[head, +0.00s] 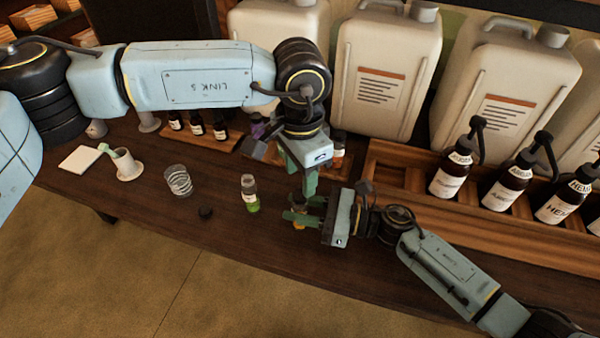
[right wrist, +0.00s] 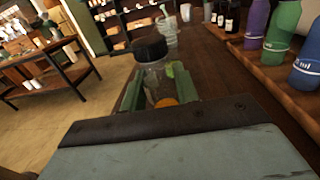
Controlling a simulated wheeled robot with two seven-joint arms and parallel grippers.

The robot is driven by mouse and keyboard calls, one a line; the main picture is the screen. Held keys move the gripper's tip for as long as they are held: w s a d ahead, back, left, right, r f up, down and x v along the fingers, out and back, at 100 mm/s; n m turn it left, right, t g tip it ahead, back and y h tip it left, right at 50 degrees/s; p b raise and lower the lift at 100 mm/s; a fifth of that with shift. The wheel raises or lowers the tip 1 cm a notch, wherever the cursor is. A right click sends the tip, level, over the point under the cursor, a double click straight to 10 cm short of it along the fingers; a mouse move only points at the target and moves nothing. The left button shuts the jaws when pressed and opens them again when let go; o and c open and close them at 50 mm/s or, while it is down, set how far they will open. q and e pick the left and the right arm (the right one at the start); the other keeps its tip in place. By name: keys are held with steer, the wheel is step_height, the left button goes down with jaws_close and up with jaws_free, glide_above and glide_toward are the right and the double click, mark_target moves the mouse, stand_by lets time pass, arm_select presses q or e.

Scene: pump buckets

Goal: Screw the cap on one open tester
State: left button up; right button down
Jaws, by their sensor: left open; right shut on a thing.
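A small clear tester with orange liquid (head: 299,226) is held upright between the green fingers of my right gripper (head: 294,215). In the right wrist view this orange tester (right wrist: 156,80) carries a black cap (right wrist: 150,49) on its top; I cannot tell how tight it is. My left gripper (head: 303,188) is open, pointing down just above the orange tester, and partly hides its top in the head view. A second tester, with green liquid (head: 250,195), stands upright and seems open to the left. A loose black cap (head: 206,213) lies on the table left of it.
A glass beaker (head: 178,180), a white cup (head: 126,164) and a white pad (head: 79,159) stand at the left. Wooden racks with pump bottles (head: 450,174) and large canisters (head: 385,70) line the back. The front table strip is clear.

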arm_select(q)
steer(key=n, duration=0.4)
steer(key=shift+r+n, duration=0.2)
steer(key=shift+n, duration=0.2)
steer(key=n, duration=0.5)
steer(key=shift+r+n, duration=0.2)
steer(key=shift+n, duration=0.1)
steer(key=n, duration=0.3)
steer(key=shift+r+n, duration=0.2)
steer(key=shift+n, duration=0.2)
steer(key=n, duration=0.5)
steer(key=shift+r+n, duration=0.2)
steer(key=shift+n, duration=0.1)
steer(key=n, duration=0.5)
steer(key=shift+r+n, duration=0.2)
steer(key=shift+n, duration=0.1)
steer(key=n, duration=0.3)
steer(key=shift+r+n, duration=0.2)
steer(key=shift+n, duration=0.2)
steer(key=n, duration=0.5)
steer(key=shift+r, duration=0.2)
steer(key=n, duration=0.5)
steer(key=shift+r+n, duration=0.2)
steer(key=shift+n, duration=0.2)
